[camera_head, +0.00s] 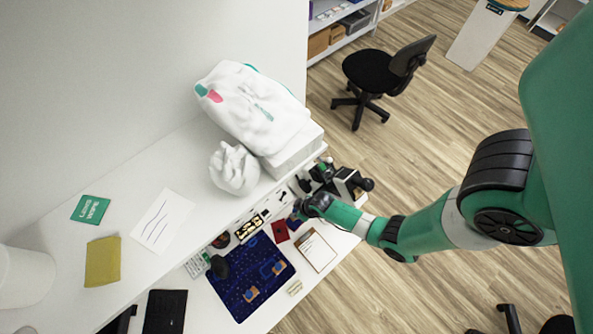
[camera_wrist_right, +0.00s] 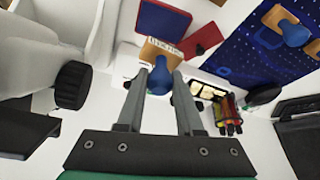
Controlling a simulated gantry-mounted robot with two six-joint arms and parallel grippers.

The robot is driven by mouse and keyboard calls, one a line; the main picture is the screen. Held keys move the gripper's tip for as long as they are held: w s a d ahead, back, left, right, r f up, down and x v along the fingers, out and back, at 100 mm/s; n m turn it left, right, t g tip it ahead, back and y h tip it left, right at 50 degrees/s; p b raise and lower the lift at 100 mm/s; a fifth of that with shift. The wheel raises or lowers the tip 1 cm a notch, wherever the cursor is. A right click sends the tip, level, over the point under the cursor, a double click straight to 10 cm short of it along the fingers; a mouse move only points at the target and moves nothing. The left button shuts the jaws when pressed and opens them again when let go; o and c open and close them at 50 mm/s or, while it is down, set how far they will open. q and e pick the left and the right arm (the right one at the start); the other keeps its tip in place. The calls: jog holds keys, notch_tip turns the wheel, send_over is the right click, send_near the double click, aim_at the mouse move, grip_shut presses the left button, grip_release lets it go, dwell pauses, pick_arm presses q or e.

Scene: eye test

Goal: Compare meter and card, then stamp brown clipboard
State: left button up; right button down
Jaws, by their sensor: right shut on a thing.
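My right gripper (camera_head: 298,212) reaches over the lower desk in the head view. In the right wrist view its fingers (camera_wrist_right: 160,85) are shut on the blue handle of a stamp (camera_wrist_right: 160,50) with a wooden block and a lettered white label. A brown clipboard (camera_head: 316,251) with white paper lies on the desk, just below the gripper in the head picture. An ink pad with a blue face (camera_wrist_right: 162,22) and red lid (camera_wrist_right: 203,38) lies open beyond the stamp. I cannot make out a meter or its card for certain. My left gripper is out of view.
A dark blue mat (camera_head: 237,290) carries other stamps (camera_head: 250,293). A black device (camera_head: 347,184) stands at the desk's right end. The upper shelf holds a green card (camera_head: 90,209), a lined paper (camera_head: 162,221), a yellow item (camera_head: 103,261) and a white bag (camera_head: 255,110).

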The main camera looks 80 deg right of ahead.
jog(key=shift+f+b, duration=2.75)
jog(key=shift+f, duration=0.2)
jog(key=shift+f+b, duration=0.5)
jog(key=shift+f, duration=0.05)
notch_tip(320, 180, up, 7)
jog(key=p, duration=0.7)
